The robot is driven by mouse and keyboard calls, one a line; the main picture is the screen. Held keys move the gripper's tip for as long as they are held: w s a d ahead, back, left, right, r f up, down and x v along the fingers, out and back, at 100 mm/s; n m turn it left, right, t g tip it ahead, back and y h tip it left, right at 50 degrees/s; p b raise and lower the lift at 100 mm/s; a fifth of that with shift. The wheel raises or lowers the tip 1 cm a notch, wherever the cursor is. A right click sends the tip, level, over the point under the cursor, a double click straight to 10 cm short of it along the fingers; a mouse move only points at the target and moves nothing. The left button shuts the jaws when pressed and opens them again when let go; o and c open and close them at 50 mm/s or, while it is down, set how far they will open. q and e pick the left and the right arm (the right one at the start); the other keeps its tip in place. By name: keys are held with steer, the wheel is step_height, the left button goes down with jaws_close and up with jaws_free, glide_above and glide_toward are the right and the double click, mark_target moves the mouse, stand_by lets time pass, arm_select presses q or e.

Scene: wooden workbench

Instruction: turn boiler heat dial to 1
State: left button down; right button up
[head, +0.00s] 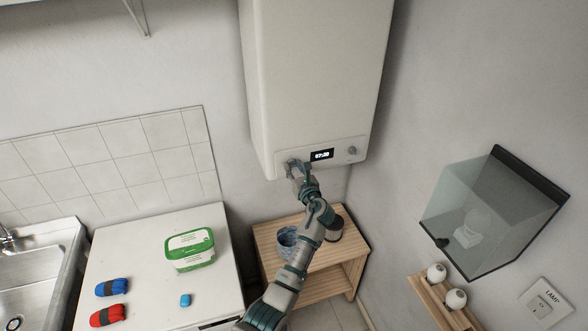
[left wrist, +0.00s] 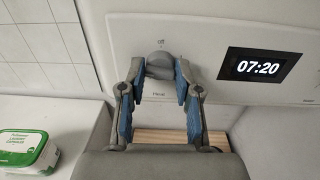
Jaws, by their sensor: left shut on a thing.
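The white boiler (head: 315,75) hangs on the wall, with a control panel along its lower front. A grey dial (left wrist: 158,62) sits at the panel's left end. A second knob (head: 352,150) sits at the panel's right end, apart from the gripper. My right gripper is not in view.
The panel's display (left wrist: 262,67) reads 07:20. Below stands a wooden shelf unit (head: 268,238) with a blue-grey cup (head: 287,238) and a dark-banded jar (head: 334,229). A green-white tub (head: 190,250) is on the left counter. A glass case (head: 490,215) is at right.

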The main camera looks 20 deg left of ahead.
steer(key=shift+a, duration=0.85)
arm_select(q)
steer(key=shift+f, duration=0.1)
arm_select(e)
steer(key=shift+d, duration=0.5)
arm_select(q)
steer(key=c, duration=0.8)
jaws_free()
steer(key=shift+w+d+f, duration=0.1)
steer(key=shift+w, duration=0.1)
steer(key=v, duration=1.2)
